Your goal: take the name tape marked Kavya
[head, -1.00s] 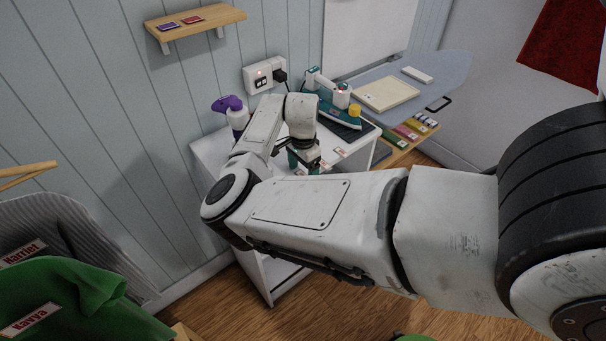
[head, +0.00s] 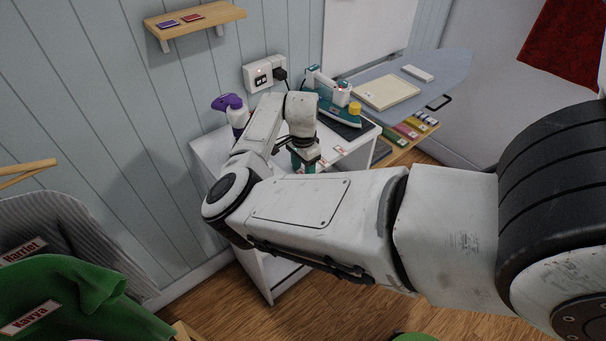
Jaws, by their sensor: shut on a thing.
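My gripper (head: 304,161) is low over the top of the white cabinet (head: 362,147), pointing down, partly hidden by my own arm. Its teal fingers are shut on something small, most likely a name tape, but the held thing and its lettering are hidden. Small white tapes with red marks (head: 340,150) lie on the cabinet top just right of the gripper; their names are too small to read. A tag reading Kavya (head: 30,318) is on a green garment (head: 75,290) at the lower left.
A teal iron (head: 338,103) on a dark mat and a purple-topped spray bottle (head: 228,103) stand close to my gripper. A wall socket (head: 264,74) with a plug is behind. An ironing board (head: 440,72) is to the right. A Harriet tag (head: 22,251) shows on a grey garment.

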